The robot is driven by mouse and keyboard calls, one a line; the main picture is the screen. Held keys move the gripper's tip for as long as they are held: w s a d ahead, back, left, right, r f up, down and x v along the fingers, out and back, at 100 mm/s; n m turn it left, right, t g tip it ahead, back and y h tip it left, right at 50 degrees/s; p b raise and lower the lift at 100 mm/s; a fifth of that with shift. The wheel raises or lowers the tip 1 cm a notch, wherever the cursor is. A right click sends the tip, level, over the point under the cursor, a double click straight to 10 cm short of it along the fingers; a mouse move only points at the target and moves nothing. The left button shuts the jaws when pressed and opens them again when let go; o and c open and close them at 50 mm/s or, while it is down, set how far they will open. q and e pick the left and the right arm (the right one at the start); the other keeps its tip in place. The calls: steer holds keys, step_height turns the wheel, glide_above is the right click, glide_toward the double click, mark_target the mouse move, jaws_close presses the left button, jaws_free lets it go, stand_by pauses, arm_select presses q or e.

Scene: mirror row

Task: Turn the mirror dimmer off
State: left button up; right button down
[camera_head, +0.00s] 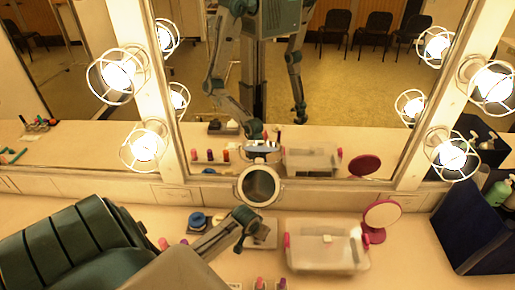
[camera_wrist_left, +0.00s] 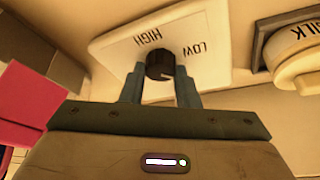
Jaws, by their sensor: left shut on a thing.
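The mirror dimmer is a black knob (camera_wrist_left: 159,62) on a white plate (camera_wrist_left: 118,45) marked HIGH and LOW in the left wrist view. My left gripper (camera_wrist_left: 160,88) has a finger on either side of the knob and is shut on it. A small pale mark shows on the knob's face, but I cannot tell which label it points to. The mirror bulbs (camera_head: 118,74) are lit on both sides. My right gripper shows only as a reflection.
A round mirror (camera_head: 258,185) stands just behind the gripper. A clear bin (camera_head: 325,250) and a pink hand mirror (camera_head: 382,215) are to the right, with a dark blue caddy (camera_head: 470,225) beyond. A blue round item (camera_head: 198,220) lies left of the gripper.

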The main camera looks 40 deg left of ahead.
arm_select(q)
steer(key=m+h, duration=0.1)
steer(key=m, duration=0.2)
steer(key=shift+a+m, duration=0.15)
steer(key=shift+m, duration=0.15)
steer(key=m+h+b, duration=0.1)
steer(key=m, duration=0.1)
steer(key=shift+m, duration=0.4)
steer(key=shift+m+h, duration=0.4)
steer(key=shift+m, duration=0.1)
steer(key=shift+g+b, duration=0.3)
steer(key=shift+g, duration=0.1)
steer(key=o, duration=1)
